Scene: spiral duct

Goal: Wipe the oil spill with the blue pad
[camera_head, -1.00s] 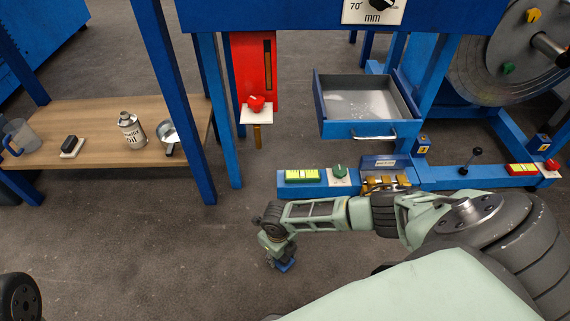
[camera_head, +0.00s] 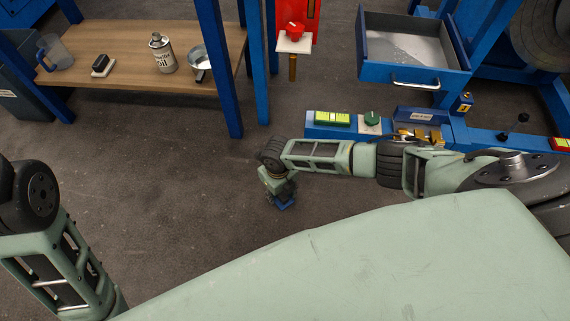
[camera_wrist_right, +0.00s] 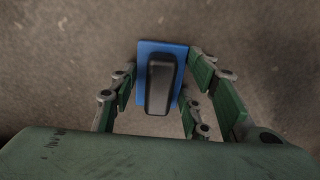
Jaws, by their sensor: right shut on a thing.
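The blue pad (camera_wrist_right: 150,50) has a dark grip block on top and is held in my right gripper (camera_wrist_right: 160,88), whose fingers stand on both sides of it. In the head view the blue pad (camera_head: 286,204) shows just below the right gripper (camera_head: 280,190), over the grey floor; I cannot tell whether it touches the floor. No clear oil spill shows in either view. Part of my left arm shows at the lower left of the head view, but its gripper is out of view.
A wooden shelf (camera_head: 125,48) at the upper left holds a jug (camera_head: 55,52), a dark block on a white base (camera_head: 103,66), an oil can (camera_head: 163,54) and a metal cup (camera_head: 198,64). An open blue drawer (camera_head: 415,85) stands at the upper right. Grey floor (camera_head: 170,165) is clear.

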